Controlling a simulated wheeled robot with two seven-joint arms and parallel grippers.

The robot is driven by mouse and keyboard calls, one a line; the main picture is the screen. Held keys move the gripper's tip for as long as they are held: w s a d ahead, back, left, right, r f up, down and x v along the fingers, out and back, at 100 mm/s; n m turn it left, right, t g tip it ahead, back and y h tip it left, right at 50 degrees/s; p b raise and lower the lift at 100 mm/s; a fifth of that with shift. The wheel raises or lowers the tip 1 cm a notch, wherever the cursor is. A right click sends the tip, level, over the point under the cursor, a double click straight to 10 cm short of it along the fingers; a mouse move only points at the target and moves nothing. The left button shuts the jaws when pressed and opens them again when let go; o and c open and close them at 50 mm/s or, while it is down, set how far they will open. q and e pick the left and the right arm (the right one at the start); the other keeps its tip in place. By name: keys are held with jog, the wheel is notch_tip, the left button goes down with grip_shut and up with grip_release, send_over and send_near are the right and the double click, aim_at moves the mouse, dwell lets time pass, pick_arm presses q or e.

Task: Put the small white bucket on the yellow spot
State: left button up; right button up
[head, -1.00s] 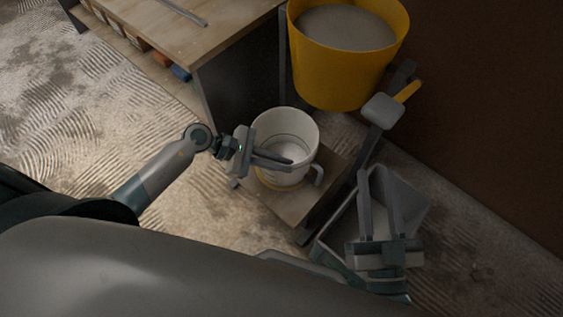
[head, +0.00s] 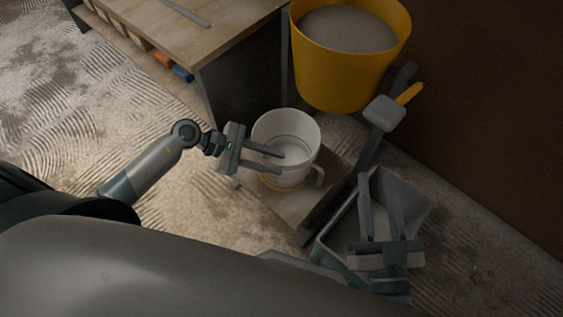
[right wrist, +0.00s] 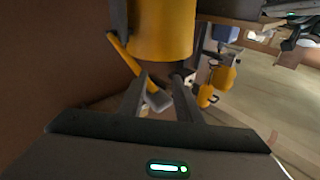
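The small white bucket (head: 300,130) stands upright on a low wooden board in the head view. A thin yellow edge of the yellow spot (head: 285,187) shows around the front of its base; the rest of the spot is hidden under the bucket. My left gripper (head: 282,164) is open at the bucket's left side. One finger reaches over the rim into the opening and the other lies across the outside of the near wall; I cannot tell whether they touch it. My right gripper (head: 377,188) is open and empty, its fingers apart, over a grey trough.
The wooden board (head: 290,206) has bare room in front of the bucket. A big yellow tub (head: 345,75) of grey material stands behind. A grey-headed tool with yellow handle (head: 384,112) is at right, above the grey trough (head: 411,190). A workbench (head: 190,40) stands at back left.

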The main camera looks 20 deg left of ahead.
pick_arm(q)
jog(key=v, duration=0.8)
jog(key=shift+a+r, duration=0.2)
jog(key=shift+a, duration=0.05)
jog(key=shift+s, duration=0.1)
jog(key=s+d+r+m+t+y, duration=0.2)
jog(key=d+r+m+t, duration=0.4)
jog(key=m, duration=0.5)
jog(key=s+d+r+m+t+y, duration=0.3)
jog(key=d+r+m+t, duration=0.4)
jog(key=d+m, duration=0.3)
jog(key=shift+s+r+m+t, duration=0.3)
jog(key=shift+s+m+t, duration=0.1)
jog(key=shift+s+t, duration=0.25)
